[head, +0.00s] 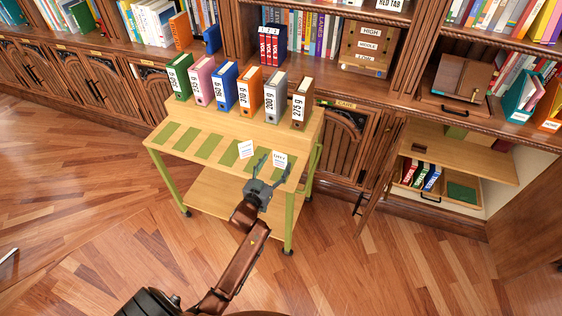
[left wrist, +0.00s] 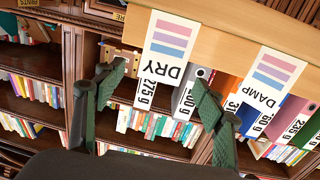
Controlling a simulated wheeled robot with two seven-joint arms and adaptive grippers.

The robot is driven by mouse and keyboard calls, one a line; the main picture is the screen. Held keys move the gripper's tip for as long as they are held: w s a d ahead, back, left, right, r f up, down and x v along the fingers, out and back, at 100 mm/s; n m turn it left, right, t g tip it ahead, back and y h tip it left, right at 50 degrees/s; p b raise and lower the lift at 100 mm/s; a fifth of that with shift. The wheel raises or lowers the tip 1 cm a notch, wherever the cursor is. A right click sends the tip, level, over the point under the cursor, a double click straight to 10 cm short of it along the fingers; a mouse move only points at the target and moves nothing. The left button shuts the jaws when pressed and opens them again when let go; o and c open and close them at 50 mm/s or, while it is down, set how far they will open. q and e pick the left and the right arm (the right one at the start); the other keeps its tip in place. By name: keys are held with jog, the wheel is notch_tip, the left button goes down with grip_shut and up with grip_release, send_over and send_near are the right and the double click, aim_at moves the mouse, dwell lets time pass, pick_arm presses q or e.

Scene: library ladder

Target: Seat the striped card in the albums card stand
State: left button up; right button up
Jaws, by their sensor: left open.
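Two white cards stand at the front of the wooden cart (head: 230,128): a DAMP card (head: 246,149) and, to its right, a DRY card (head: 280,159). In the left wrist view, the DRY card (left wrist: 170,48) and DAMP card (left wrist: 270,82) each bear pink, purple and blue stripes and look upside down. My left gripper (head: 271,168) is open and empty, its fingers spread toward the DRY card; I cannot tell whether they touch it. It also shows in the left wrist view (left wrist: 160,80). I cannot make out which thing is the albums card stand. My right gripper is out of view.
Several weight-labelled binders (head: 248,90) stand along the cart's back, behind green pads (head: 207,146). Bookshelves line the wall. At right, an open cabinet has a pulled-out drawer (head: 432,195) holding small binders. The wooden floor (head: 90,190) left of the cart is clear.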

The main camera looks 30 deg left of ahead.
aim_at(280, 156)
pick_arm(q)
jog(key=w, duration=0.2)
jog(key=w+b, duration=0.1)
jog(key=shift+w+a+r, duration=0.1)
jog(key=shift+w+a, duration=0.25)
jog(key=shift+w+a+r, duration=0.1)
jog(key=shift+w, duration=0.35)
jog(key=shift+r, duration=0.1)
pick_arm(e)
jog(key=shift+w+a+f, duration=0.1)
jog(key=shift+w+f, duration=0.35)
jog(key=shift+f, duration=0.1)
pick_arm(q)
jog(key=shift+c, duration=0.5)
jog(key=c, duration=0.8)
